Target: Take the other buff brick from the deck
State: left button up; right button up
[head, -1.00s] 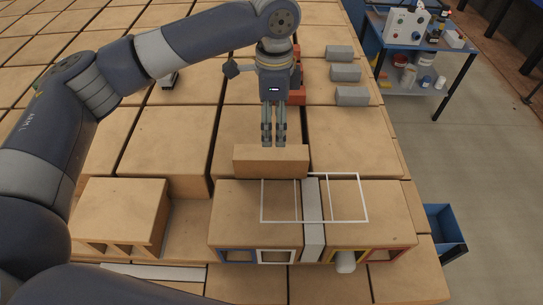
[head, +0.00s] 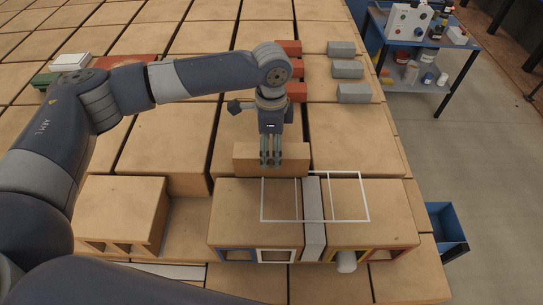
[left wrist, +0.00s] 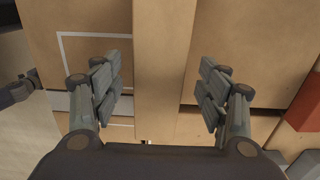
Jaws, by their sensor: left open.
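A long buff brick (head: 245,160) lies crosswise on the deck (head: 165,140), just behind a pair of large buff hollow blocks. My left gripper (head: 271,160) is over the middle of this brick with its fingers pointing down. In the left wrist view the buff brick (left wrist: 165,70) runs between the open fingers of the left gripper (left wrist: 160,92), with a visible gap on each side. The fingers do not appear to touch it. My right gripper is in neither view.
A grey strip (head: 313,225) stands between the hollow blocks (head: 250,205), with white outlines drawn over them. Another hollow block (head: 120,205) stands left. Red bricks (head: 297,91) and grey bricks (head: 354,93) lie behind. A blue bin (head: 447,230) and a cart (head: 408,48) stand right.

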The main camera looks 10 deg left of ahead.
pick_arm(q)
jog(key=shift+f, duration=0.85)
jog(key=c, duration=1.5)
jog(key=shift+r, duration=0.1)
grip_shut()
